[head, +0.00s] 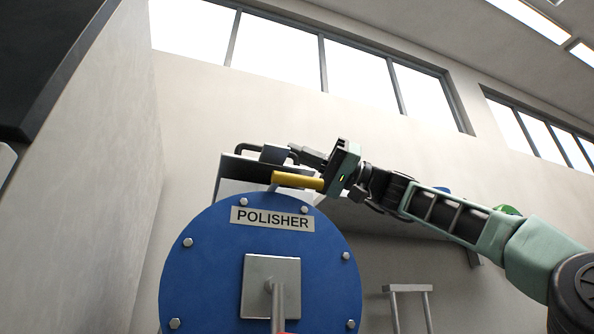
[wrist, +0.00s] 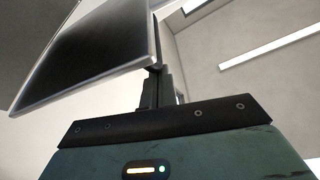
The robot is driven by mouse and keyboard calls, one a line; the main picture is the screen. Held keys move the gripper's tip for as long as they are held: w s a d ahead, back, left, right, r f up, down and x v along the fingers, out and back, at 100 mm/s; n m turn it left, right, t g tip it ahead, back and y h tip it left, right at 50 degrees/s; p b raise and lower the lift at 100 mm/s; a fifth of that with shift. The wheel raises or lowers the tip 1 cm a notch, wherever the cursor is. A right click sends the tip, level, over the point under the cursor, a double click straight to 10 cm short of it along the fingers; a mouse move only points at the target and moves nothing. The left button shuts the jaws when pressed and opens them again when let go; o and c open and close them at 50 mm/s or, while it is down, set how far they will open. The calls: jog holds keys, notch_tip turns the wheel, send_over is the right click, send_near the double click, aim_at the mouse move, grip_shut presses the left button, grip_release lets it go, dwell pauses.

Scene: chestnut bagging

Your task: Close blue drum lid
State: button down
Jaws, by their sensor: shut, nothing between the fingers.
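The blue drum (head: 210,270) faces me with a "POLISHER" label, bolts around its rim and a steel plate with a handle (head: 278,300). A yellow bar (head: 297,181) shows just above its top edge, just below my gripper. I cannot tell whether they touch. My gripper (head: 293,152) points left above the drum and is shut and empty; its dark fingers also show in the wrist view (wrist: 155,88). I cannot make out the lid for certain; the drum's top opening is hidden from this low angle.
A pale grey structure (head: 228,188) with a dark edge stands behind the drum's top. A dark panel with a bright rim (wrist: 95,55) fills the wrist view's upper left. A grey wall (head: 95,200) stands at left. A metal frame (head: 407,289) is at lower right.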

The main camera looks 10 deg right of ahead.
aim_at(314, 173)
jog(key=shift+s+f+n+b, duration=0.2)
jog(key=shift+f+n+b, duration=0.1)
jog(key=shift+f+b, duration=0.25)
jog(key=shift+s+f+n+b, duration=0.15)
jog(key=shift+f+n+b, duration=0.2)
jog(key=shift+f, duration=0.3)
jog(key=shift+s+d+f+b, duration=0.1)
jog(key=shift+s+f+b, duration=0.15)
jog(key=shift+f+b, duration=0.55)
